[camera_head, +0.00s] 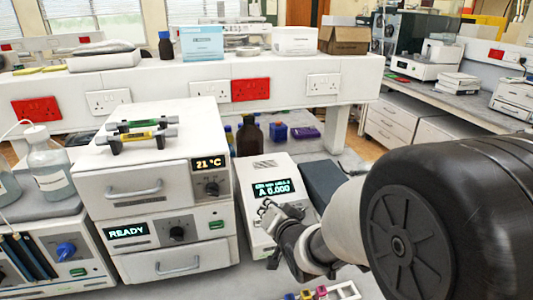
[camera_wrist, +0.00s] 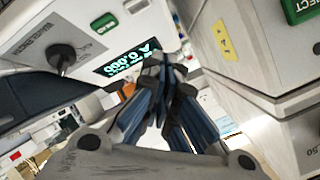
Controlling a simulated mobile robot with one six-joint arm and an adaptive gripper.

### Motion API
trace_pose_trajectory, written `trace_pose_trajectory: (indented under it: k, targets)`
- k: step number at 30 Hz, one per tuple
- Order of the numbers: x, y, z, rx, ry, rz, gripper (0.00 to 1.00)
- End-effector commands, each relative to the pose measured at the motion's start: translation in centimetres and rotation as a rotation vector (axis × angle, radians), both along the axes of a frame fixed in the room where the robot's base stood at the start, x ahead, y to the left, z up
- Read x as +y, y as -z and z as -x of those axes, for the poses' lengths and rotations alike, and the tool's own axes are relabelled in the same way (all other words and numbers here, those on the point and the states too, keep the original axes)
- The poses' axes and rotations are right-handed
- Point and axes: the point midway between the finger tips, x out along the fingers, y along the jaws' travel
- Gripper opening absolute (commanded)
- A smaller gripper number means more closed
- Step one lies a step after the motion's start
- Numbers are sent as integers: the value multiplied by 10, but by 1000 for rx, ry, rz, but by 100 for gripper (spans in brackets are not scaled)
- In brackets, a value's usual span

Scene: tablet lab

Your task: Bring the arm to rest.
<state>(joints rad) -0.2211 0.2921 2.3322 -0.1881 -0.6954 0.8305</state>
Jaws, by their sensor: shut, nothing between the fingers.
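My gripper (camera_head: 268,210) is in the middle of the head view, in front of the white instrument (camera_head: 258,172) whose lit display reads A 0.000. In the wrist view my gripper (camera_wrist: 163,68) has its fingers together at the tips, with nothing between them. The instrument's display (camera_wrist: 127,60) shows just beyond the fingertips in the wrist view. Whether the fingers touch the instrument I cannot tell. My arm comes in from the right of the head view and hides part of the bench.
A stacked white unit (camera_head: 150,190) with READY and 21 °C displays stands left of my gripper. A brown bottle (camera_head: 249,136) stands behind the instrument, a dark box (camera_head: 322,184) to its right. A small rack (camera_head: 330,291) with coloured items sits at the bottom edge.

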Motion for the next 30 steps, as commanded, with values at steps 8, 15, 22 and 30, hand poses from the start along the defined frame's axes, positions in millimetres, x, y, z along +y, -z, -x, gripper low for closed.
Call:
trace_pose_trajectory:
  k: [8, 15, 22, 30]
  targets:
    - [-69, -38, 56, 136, 48, 263, 0]
    - [-131, -53, 177, 385, 0, 513, 0]
    - [-151, -50, 290, 579, -126, 632, 0]
    - [-153, -45, 332, 651, -194, 661, 0]
